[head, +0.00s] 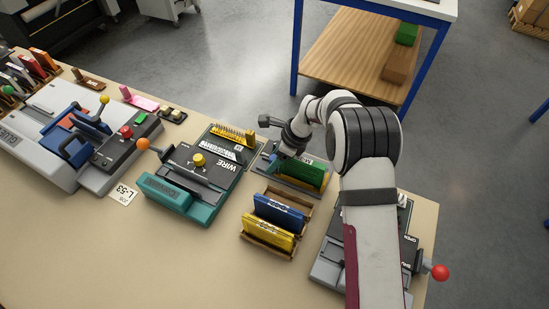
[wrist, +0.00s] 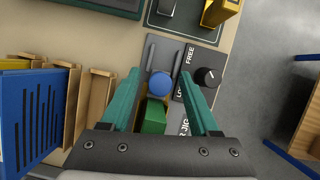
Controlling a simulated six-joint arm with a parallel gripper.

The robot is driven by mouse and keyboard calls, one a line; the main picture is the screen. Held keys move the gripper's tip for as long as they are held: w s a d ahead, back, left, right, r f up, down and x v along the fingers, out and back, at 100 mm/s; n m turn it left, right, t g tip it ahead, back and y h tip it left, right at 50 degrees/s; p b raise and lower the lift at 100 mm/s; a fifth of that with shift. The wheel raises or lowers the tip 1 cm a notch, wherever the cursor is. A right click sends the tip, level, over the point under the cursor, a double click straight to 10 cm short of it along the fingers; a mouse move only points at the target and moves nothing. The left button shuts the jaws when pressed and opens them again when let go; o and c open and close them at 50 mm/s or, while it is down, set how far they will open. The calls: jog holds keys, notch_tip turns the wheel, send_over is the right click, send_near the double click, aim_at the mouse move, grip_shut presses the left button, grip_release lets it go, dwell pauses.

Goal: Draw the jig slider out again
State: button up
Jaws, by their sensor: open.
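The jig (head: 262,166) is a grey plate near the table's far edge, partly covered by my arm. A green book block (head: 301,171) stands in it, and a green part also shows in the wrist view (wrist: 153,117). The slider's round blue knob (wrist: 160,84) is between my fingers in the wrist view, beside a slot in the plate. My gripper (wrist: 160,74) is open, with one teal finger on each side of the knob and gaps showing. I cannot tell the fingers' height over the plate. In the head view my gripper (head: 284,151) is over the jig's left end.
A black dial (wrist: 208,77) marked FREE and LOCK sits right of the knob. Wooden racks (head: 270,248) hold a blue and a yellow block in front of the jig. A teal wire machine (head: 180,195) stands left. A grey machine (head: 330,262) stands right, partly behind my arm.

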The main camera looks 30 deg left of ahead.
grip_shut()
dwell(1.3)
